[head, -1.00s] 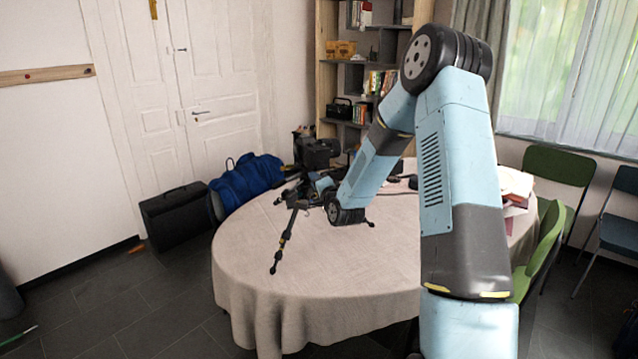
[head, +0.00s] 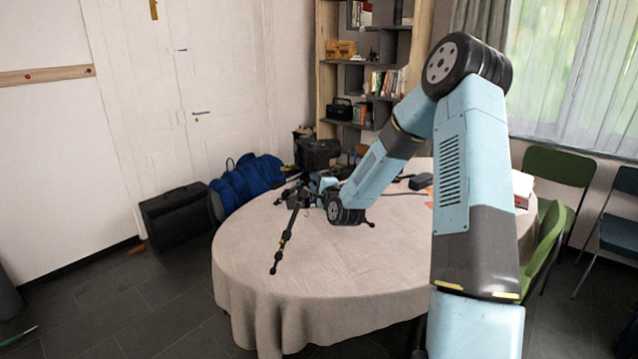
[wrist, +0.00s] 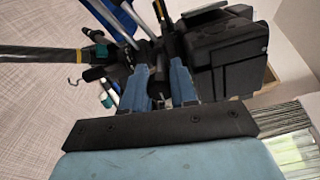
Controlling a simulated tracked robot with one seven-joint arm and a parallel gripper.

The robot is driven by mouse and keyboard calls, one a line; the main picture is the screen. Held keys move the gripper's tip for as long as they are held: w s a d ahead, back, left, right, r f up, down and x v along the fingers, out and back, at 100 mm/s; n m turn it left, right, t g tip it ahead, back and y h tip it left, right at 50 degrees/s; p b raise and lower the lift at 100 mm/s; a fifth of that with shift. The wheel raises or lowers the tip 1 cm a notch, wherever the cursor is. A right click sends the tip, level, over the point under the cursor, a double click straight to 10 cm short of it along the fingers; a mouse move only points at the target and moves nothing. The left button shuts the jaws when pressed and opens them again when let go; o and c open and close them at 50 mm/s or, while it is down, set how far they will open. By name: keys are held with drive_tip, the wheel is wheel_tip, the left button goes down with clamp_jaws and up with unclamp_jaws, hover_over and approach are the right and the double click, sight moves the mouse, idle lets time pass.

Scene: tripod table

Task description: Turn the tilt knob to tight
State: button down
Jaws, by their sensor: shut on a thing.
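A black tripod (head: 290,232) stands on the round table with its legs spread, and a black camera-like body (head: 318,152) shows at its top. In the wrist view that black body (wrist: 228,55) fills the upper right, and a dark tripod leg with a teal and yellow band (wrist: 45,54) runs off to the left. My gripper (wrist: 160,72) has its two blue fingers close together at the black tripod head, beside the body. It is shut on a part there, apparently the tilt knob, which is mostly hidden between the fingers. In the head view my forearm and wrist partly cover the tripod head.
The table's beige cloth (head: 300,290) is bare at the front. A blue bag (head: 245,185) and a black case (head: 172,215) lie beyond its left edge. Books (head: 522,188) lie at its right. Green chairs (head: 545,250) and a bookshelf (head: 350,75) stand around it.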

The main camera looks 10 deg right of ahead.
drive_tip(key=shift+s+f, duration=0.1)
drive_tip(key=shift+f, duration=0.1)
drive_tip(key=c, duration=0.9)
unclamp_jaws()
drive_tip(key=shift+r, duration=0.1)
